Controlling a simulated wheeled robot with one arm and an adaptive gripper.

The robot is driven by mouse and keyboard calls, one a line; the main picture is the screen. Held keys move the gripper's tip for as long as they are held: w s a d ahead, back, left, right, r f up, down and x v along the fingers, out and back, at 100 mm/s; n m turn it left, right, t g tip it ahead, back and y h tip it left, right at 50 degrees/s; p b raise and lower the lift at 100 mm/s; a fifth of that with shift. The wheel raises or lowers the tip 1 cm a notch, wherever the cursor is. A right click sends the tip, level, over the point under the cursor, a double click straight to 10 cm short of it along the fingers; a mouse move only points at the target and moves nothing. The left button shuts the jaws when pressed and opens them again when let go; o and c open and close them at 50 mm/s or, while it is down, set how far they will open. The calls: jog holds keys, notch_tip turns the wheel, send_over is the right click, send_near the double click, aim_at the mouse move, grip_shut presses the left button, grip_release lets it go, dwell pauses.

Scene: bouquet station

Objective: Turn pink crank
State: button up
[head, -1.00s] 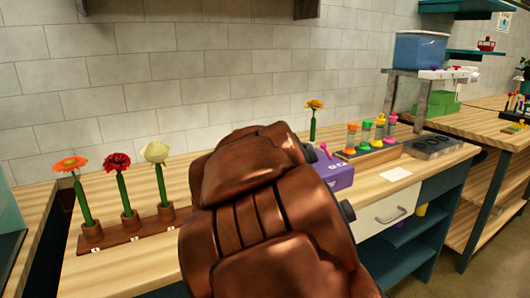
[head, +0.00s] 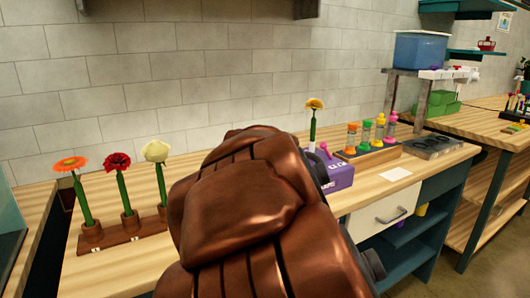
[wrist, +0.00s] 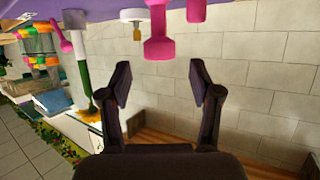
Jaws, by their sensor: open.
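The purple box (head: 338,176) stands on the wooden bench, and the pink crank (head: 325,149) shows on its top beside my arm. In the wrist view the scene is upside down, with the purple box along the top edge. A pink crank part (wrist: 158,42) hangs there, just beyond and between the fingertips in the picture. My gripper (wrist: 160,82) is open and empty, its fingers apart from the pink part.
A yellow flower (head: 314,104) stands upright by the box; it shows close to the left finger in the wrist view (wrist: 86,115). A rack (head: 125,228) with three flowers is at left. Colored bottles (head: 366,132) stand at right. A white card (head: 395,174) lies on the bench.

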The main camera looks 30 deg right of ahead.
jog(key=v, duration=0.7)
jog(key=shift+s, duration=0.15)
dwell(0.4)
